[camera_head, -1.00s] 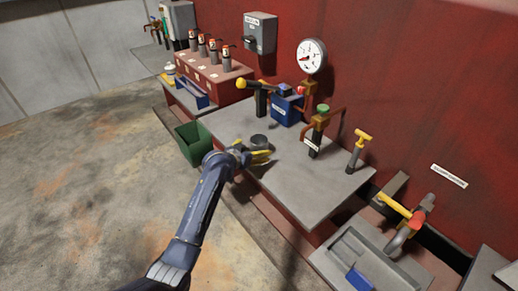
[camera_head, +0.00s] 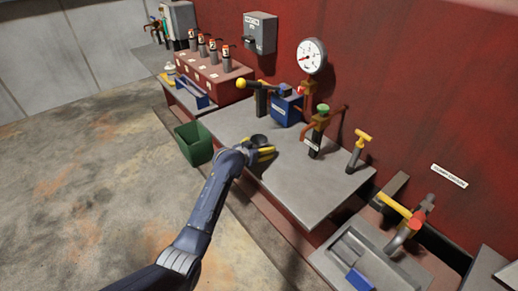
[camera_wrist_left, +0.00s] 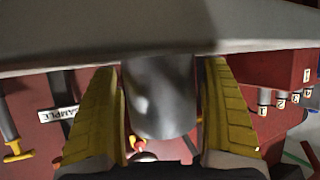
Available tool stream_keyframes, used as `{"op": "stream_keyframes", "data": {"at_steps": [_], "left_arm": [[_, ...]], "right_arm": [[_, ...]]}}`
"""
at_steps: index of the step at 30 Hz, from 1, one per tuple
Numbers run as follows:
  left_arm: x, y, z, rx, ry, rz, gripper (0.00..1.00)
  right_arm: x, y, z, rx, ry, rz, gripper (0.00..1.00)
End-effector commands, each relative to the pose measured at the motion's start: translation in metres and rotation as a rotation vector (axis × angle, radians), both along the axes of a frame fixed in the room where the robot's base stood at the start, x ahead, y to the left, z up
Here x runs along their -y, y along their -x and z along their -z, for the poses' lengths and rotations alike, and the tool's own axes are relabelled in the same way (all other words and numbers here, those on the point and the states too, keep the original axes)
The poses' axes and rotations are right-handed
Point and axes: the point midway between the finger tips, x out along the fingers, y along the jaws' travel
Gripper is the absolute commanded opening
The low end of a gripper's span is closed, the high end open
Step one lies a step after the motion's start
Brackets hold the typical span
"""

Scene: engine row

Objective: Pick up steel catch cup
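The steel catch cup (camera_head: 259,140) is a small grey cylinder standing on the grey bench top (camera_head: 300,190), near its left front edge. My left gripper (camera_head: 265,149) is at the cup, with its yellow fingers level with it. In the left wrist view the cup (camera_wrist_left: 160,100) is between the two yellow fingers, one on each side. The fingers look open, with narrow gaps to the cup; contact is not clear. The cup's lower part is partly hidden by the gripper in the head view. My right gripper is not in view.
Behind the cup are a yellow-knobbed lever (camera_head: 243,84), a blue box (camera_head: 287,108), a green-topped valve (camera_head: 322,110) and a yellow T-handle (camera_head: 363,136). A green bin (camera_head: 194,144) stands left of the bench. A sink (camera_head: 370,260) is at lower right.

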Motion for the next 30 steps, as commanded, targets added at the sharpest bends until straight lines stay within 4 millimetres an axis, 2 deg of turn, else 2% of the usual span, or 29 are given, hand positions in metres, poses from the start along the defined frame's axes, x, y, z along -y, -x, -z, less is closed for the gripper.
{"op": "stream_keyframes", "data": {"at_steps": [2,12,23,30], "left_arm": [[0.000,0.000,0.000,0.000,0.000,0.000,0.70],[0.000,0.000,0.000,0.000,0.000,0.000,0.31],[0.000,0.000,-0.005,0.001,0.000,0.000,0.31],[0.000,0.000,-0.029,0.003,0.000,0.001,0.31]], "right_arm": [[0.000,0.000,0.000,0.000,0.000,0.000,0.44],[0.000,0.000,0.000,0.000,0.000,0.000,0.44],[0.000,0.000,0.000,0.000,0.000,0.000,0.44],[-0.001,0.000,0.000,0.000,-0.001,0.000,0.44]]}}
